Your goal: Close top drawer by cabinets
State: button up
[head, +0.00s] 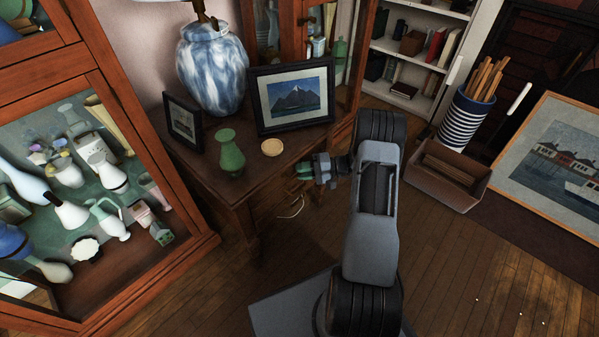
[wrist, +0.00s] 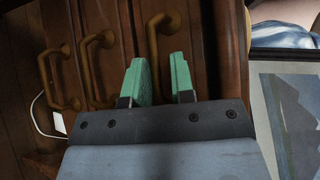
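A small dark wooden cabinet (head: 185,165) stands between the glass-fronted cabinets in the head view; its drawer front is mostly hidden by my arm. In the wrist view its front shows sideways, with the top edge to the right. The top drawer (wrist: 205,40) has a curved brass handle (wrist: 153,42), larger in view than the two lower handles (wrist: 97,65). How far the top drawer stands out is hard to tell. My gripper (head: 303,172) has green fingers (wrist: 158,78), apart and empty, in front of the top drawer below its handle in the picture.
A blue-white lamp vase (head: 212,72), a green vase (head: 230,155), a round disc (head: 272,147) and framed pictures (head: 292,97) stand on the cabinet. A glass cabinet (head: 95,190) is at left. A wooden box (head: 448,178) stands at right. The front-right floor is clear.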

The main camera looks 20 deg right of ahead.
jog(key=p+v, duration=0.2)
jog(key=v, duration=1)
jog(key=shift+s+d, duration=0.2)
jog(key=shift+d, duration=0.1)
jog(key=a+r+n+g+h+p, duration=0.15)
jog(key=a+r+p, duration=0.25)
jog(key=r, duration=0.4)
jog(key=a+r+g+h+p, duration=0.1)
jog(key=a+r+g+p, duration=0.2)
jog(key=r+p, duration=0.3)
jog(key=s+a+r+n+h+p, duration=0.1)
jog(key=s+a+r+h+p, duration=0.3)
jog(key=r+p, duration=0.3)
jog(key=s+a+r+n+t+h+p, duration=0.1)
jog(key=s+a+r+h+p, duration=0.3)
jog(key=r, duration=1.4)
jog(key=s+a+r+n+t+h+p, duration=0.1)
jog(key=s+a+r+n+h+p, duration=0.1)
jog(key=s+a+r+h+p, duration=0.3)
jog(key=p+v, duration=0.6)
jog(key=v, duration=0.3)
jog(key=shift+s+a, duration=0.3)
jog(key=shift+a, duration=0.1)
